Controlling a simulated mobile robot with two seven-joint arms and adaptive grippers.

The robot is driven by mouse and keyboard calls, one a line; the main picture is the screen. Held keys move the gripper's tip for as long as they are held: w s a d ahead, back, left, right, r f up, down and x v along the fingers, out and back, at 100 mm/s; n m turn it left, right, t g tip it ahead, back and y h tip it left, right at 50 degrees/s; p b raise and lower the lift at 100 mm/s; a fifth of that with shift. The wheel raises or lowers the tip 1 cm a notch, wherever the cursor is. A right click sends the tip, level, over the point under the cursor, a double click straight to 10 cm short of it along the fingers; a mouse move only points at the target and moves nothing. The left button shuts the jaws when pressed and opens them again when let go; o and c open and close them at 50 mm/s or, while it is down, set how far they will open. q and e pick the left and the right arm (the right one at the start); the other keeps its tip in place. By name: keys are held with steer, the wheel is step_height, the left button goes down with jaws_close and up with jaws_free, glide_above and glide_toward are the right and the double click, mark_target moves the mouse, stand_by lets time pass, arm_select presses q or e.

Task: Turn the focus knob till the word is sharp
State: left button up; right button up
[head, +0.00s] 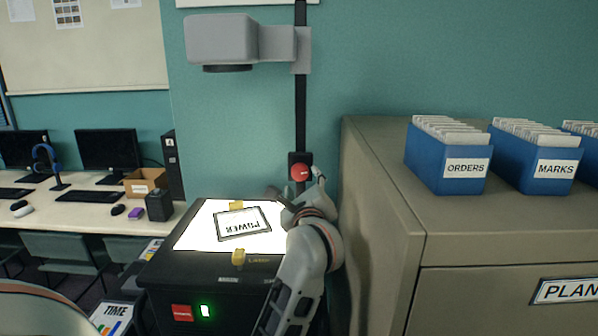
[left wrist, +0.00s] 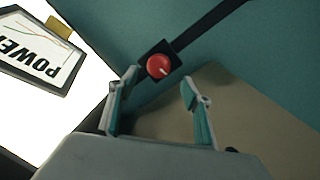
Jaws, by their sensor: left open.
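The red focus knob (head: 300,173) sits on a black block on the projector's dark upright post. It also shows in the left wrist view (left wrist: 158,66), with a small pale mark on its face. My left gripper (head: 298,190) is just in front of and below the knob. In the left wrist view its two fingers (left wrist: 160,80) are spread apart, with the knob beyond them between the tips; I see no clear contact. A framed sheet reading POWER (head: 243,223) lies on the lit projector stage (head: 190,238). The projected word is out of view. My right gripper is not in view.
The grey projector head (head: 235,40) overhangs the stage on the post. A tan cabinet (head: 385,215) stands close on the right, bearing blue card boxes (head: 432,172). Desks with monitors (head: 107,150) are at the left. The teal wall (head: 400,60) is behind.

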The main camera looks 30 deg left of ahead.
mark_target(300, 174)
arm_select(q)
steer(key=shift+p+x, duration=0.65)
steer(key=shift+x, duration=2.95)
steer(key=shift+s+a, duration=0.1)
steer(key=c, duration=1.1)
